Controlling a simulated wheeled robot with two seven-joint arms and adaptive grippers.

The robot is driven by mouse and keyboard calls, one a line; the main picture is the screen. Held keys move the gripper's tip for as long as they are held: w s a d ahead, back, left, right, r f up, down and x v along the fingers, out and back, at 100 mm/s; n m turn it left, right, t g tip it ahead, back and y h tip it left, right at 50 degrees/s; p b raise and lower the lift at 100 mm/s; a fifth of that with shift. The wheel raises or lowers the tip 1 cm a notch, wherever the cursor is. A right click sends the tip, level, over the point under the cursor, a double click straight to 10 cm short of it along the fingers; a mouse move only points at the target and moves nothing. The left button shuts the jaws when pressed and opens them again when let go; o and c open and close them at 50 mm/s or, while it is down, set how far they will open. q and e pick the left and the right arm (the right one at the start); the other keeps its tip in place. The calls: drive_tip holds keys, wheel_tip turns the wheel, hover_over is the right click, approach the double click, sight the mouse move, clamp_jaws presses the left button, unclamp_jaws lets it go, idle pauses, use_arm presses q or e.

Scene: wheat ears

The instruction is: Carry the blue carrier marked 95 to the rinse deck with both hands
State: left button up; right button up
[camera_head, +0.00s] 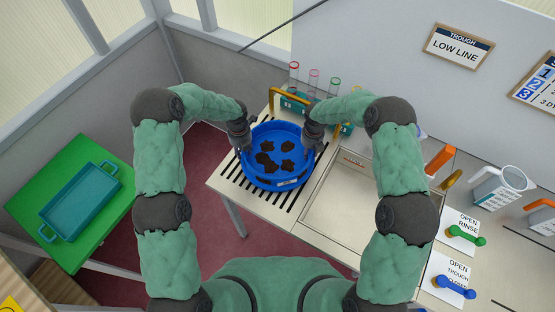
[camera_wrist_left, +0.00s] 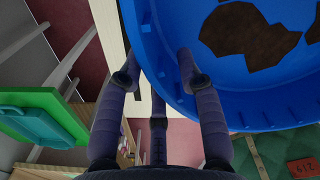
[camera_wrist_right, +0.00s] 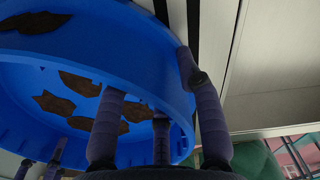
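The round blue carrier (camera_head: 279,166) holds several dark brown pieces and is over the slotted left part of the counter (camera_head: 231,178). A small pale label is on its front, too small to read. I cannot tell whether it touches the slots. My left gripper (camera_head: 243,143) is at its left rim; the left wrist view shows fingers around the blue wall (camera_wrist_left: 235,108). My right gripper (camera_head: 311,136) is at its right rim; the right wrist view shows fingers around the wall (camera_wrist_right: 120,50). How tightly either holds is unclear. No part is marked as the rinse deck.
A shallow pale trough (camera_head: 318,216) lies right of the slots. A rack of tubes (camera_head: 290,103) stands behind the carrier. A green table (camera_head: 107,152) with a teal tray (camera_head: 80,203) is at left. Green (camera_head: 465,234) and blue (camera_head: 453,287) valve handles are at right.

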use_arm(q)
drive_tip(key=shift+r, duration=0.15)
drive_tip(key=shift+r, duration=0.25)
use_arm(e)
drive_tip(key=shift+a, duration=0.1)
drive_tip(key=shift+r, duration=0.6)
use_arm(q)
wheel_tip(320, 180, up, 11)
drive_tip(key=shift+r, duration=0.15)
use_arm(e)
wheel_tip(320, 180, up, 11)
drive_tip(key=shift+f, duration=0.1)
use_arm(q)
drive_tip(key=shift+r, duration=0.1)
wheel_tip(320, 180, up, 12)
drive_tip(key=p, duration=1)
drive_tip(key=shift+f, duration=0.25)
use_arm(e)
wheel_tip(320, 180, up, 12)
drive_tip(key=shift+r, duration=0.25)
